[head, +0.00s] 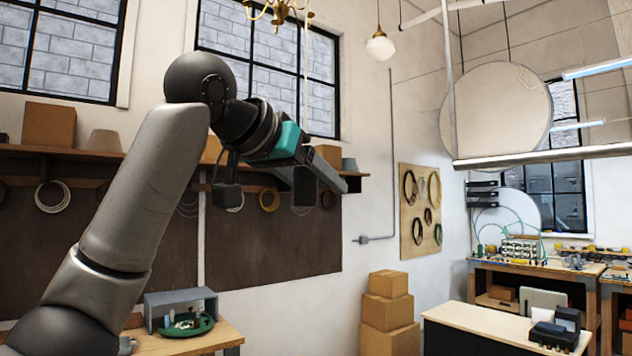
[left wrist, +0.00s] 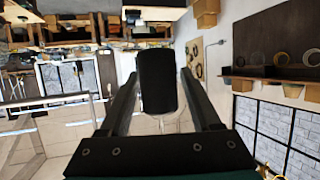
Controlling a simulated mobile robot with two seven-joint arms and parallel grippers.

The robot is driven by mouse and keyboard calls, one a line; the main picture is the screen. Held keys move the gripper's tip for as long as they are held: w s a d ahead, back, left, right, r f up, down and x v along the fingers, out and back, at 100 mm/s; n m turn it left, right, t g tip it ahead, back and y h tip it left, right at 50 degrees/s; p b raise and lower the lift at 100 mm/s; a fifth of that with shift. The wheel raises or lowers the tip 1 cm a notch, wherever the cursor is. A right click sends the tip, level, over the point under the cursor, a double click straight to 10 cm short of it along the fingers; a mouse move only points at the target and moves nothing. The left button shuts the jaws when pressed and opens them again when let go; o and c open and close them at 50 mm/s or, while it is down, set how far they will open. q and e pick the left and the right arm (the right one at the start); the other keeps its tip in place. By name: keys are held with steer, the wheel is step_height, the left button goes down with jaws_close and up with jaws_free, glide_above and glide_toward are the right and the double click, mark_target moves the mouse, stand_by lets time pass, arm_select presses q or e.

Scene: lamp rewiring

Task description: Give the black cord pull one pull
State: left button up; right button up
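The black cord pull (left wrist: 158,80) is a dark, rounded block in the left wrist view, seen between the two fingers, with a thin strand beside it. Slim gaps show on both sides of it, so the fingers look open and not closed on it. In the head view the dark block (head: 304,190) hangs at the fingers of my left gripper (head: 335,178). The gripper (left wrist: 159,75) hides part of the pull there. I cannot tell whether the pull is fully between the fingertips or just beyond them. My right gripper is in neither view.
A brass chandelier (head: 278,10) and a globe lamp (head: 380,46) hang above. A wall shelf (head: 75,152) runs behind my left arm. Stacked cartons (head: 388,312), a workbench (head: 480,335) and a green tray (head: 187,325) stand lower down. The air right of the gripper is clear.

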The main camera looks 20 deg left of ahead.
arm_select(q)
jaws_close()
stand_by(0.4)
steer(key=shift+f+b, duration=1.1)
steer(key=shift+f, duration=0.35)
steer(key=shift+r+p, duration=1.15)
steer(key=shift+r, duration=0.3)
steer(key=shift+o, duration=1.1)
jaws_free()
steer(key=shift+s, duration=0.1)
